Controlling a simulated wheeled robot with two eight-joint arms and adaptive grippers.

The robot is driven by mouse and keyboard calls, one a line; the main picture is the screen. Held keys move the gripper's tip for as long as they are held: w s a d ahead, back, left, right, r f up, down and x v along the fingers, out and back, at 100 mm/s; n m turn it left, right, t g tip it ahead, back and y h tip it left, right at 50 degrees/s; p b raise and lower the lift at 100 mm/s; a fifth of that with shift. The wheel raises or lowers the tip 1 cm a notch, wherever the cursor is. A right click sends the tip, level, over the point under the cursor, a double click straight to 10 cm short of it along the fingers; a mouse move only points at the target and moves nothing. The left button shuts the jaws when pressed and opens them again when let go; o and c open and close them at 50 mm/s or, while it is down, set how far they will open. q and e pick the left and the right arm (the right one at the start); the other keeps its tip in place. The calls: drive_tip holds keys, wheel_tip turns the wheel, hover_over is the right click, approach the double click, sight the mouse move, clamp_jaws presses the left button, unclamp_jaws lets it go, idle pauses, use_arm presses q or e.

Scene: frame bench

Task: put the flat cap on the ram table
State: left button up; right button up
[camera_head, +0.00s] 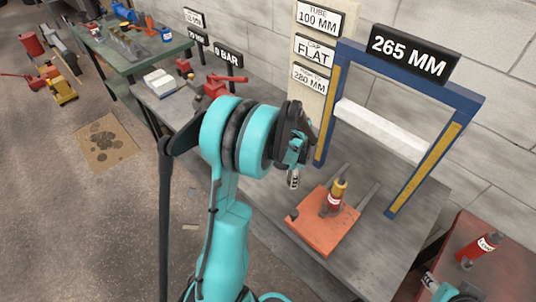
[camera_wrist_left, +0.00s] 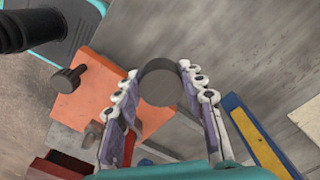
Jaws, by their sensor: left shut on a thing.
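My left gripper (camera_head: 293,179) hangs over the bench, left of the orange plate in the head view. In the left wrist view the gripper (camera_wrist_left: 160,88) is shut on a dark round disc, the flat cap (camera_wrist_left: 162,85), held between the two fingertips. The cap is not clearly visible in the head view. The orange plate (camera_head: 312,232), which may be the ram table, lies under the blue frame's front side. The plate also shows behind the fingers in the left wrist view (camera_wrist_left: 105,70).
A blue frame (camera_head: 323,105) with a white crossbar (camera_head: 380,130) and a 265 MM sign (camera_head: 410,50) rises over the bench. A red gauge-like tool (camera_head: 213,90) stands at the bench's far left. A red cart (camera_head: 490,262) is at the right.

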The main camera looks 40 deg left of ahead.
use_arm(q)
drive_tip(key=b, duration=0.3)
hover_over(268, 187)
wheel_tip(268, 187, down, 6)
drive_tip(key=shift+w+r, duration=0.1)
wheel_tip(268, 187, down, 4)
drive_tip(key=shift+a+f+b, duration=0.1)
drive_tip(key=shift+f+b, duration=0.05)
drive_tip(key=shift+b, duration=0.85)
drive_tip(key=o, duration=0.8)
drive_tip(key=shift+f, duration=0.1)
drive_tip(key=o, duration=0.4)
drive_tip(key=shift+o, duration=0.2)
drive_tip(key=shift+r, duration=0.2)
